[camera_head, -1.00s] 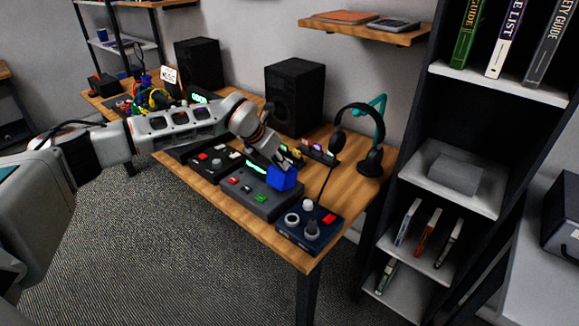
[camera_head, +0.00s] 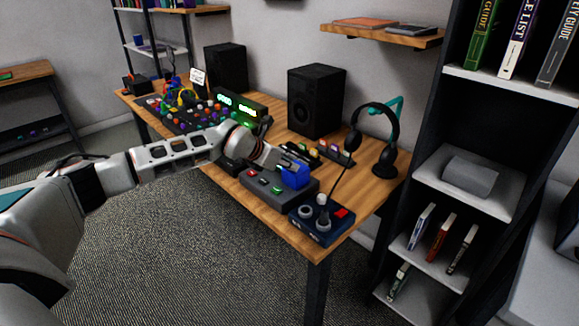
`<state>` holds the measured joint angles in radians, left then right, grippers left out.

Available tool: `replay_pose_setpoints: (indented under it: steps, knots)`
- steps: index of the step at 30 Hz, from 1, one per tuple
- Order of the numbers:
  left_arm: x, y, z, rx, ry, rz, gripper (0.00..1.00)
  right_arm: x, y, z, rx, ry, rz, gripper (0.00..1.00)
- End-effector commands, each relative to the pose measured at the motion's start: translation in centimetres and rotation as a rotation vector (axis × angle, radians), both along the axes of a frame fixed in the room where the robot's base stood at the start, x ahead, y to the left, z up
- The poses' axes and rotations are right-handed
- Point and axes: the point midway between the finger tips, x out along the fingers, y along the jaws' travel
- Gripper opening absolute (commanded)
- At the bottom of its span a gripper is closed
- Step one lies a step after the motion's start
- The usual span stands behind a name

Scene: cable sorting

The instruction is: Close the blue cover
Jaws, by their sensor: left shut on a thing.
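The blue cover (camera_head: 296,178) is a small bright blue piece at the right part of a dark grey button box (camera_head: 265,197) on the wooden desk. The box also carries small red and green buttons on its top. My left gripper (camera_head: 284,165) reaches in from the left and its fingers are at the cover's upper back side. It is shut on the cover, and the fingers partly hide it. The cover looks raised above the box top, but its exact angle is too small to tell. My right gripper is out of view.
A dark blue joystick box (camera_head: 318,227) stands close to the right, near the desk's corner. Behind are headphones on a stand (camera_head: 377,140), a black speaker (camera_head: 318,100) and a mixer with cables (camera_head: 190,115). A shelf unit (camera_head: 480,185) stands at the right.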

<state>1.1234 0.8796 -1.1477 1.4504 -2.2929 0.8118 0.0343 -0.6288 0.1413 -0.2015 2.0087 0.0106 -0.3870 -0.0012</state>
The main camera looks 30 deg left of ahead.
Motion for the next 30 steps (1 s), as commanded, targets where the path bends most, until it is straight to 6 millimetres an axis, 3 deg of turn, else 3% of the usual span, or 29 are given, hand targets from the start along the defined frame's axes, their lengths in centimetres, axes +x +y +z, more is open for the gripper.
replay_pose_setpoints:
  steps: [1,11,12,13,30]
  knots:
    - [-0.87,0.02,-2.16,0.005,0.040,0.002,0.00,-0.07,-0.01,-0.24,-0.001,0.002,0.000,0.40]
    - [-0.86,0.06,-2.17,0.004,0.040,0.002,0.00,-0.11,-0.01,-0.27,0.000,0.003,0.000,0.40]
    - [-0.86,0.07,-2.17,0.004,0.040,0.002,0.24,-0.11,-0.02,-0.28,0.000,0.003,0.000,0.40]
    - [-0.86,0.08,-2.17,0.004,0.040,0.002,0.30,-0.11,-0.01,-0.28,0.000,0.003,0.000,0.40]
    - [-1.24,0.46,-1.71,0.005,0.038,0.006,0.30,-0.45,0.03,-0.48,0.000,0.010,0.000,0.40]
